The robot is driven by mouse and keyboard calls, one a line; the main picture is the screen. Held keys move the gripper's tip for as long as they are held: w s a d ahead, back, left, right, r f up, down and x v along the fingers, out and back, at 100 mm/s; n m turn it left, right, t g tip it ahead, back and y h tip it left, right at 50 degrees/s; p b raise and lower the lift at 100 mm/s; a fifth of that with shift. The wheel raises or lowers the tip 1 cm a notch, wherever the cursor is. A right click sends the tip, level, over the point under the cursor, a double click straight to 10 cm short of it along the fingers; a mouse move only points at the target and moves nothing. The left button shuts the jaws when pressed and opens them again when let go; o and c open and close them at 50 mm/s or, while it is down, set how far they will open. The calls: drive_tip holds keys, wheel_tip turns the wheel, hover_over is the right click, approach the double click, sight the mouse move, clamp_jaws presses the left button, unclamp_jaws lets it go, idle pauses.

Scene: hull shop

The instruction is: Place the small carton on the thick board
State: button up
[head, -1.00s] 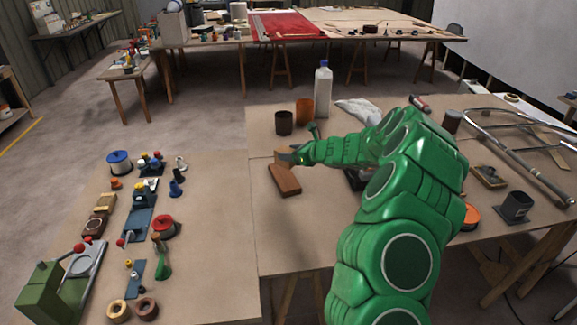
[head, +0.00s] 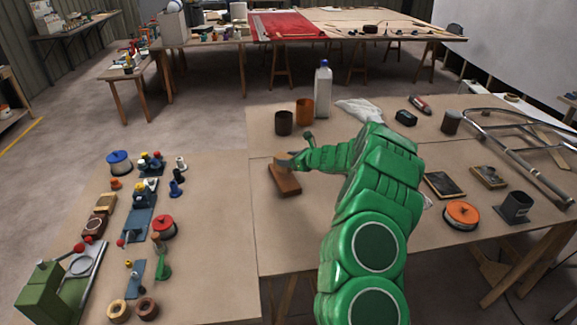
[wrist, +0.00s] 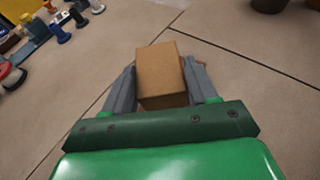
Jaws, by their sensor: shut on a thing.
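The small carton (wrist: 160,72) is a plain brown box between the two grey fingers of my gripper (wrist: 165,88) in the wrist view. My gripper (head: 291,161) is shut on it. In the head view the carton (head: 280,157) shows only partly behind the fingers. It is at the far end of the thick board (head: 287,184), a reddish-brown block lying on the table. I cannot tell whether the carton touches the board or is just above it. In the wrist view the carton hides nearly all of the board.
A dark brown cup (head: 284,122), an orange cup (head: 305,112) and a white bottle (head: 323,90) stand behind my gripper. An orange-topped tin (head: 462,215) and a dark tray (head: 444,185) lie to the right.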

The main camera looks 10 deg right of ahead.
drive_tip(key=shift+f, duration=1.4)
drive_tip(key=shift+f, duration=0.1)
drive_tip(key=o, duration=1.1)
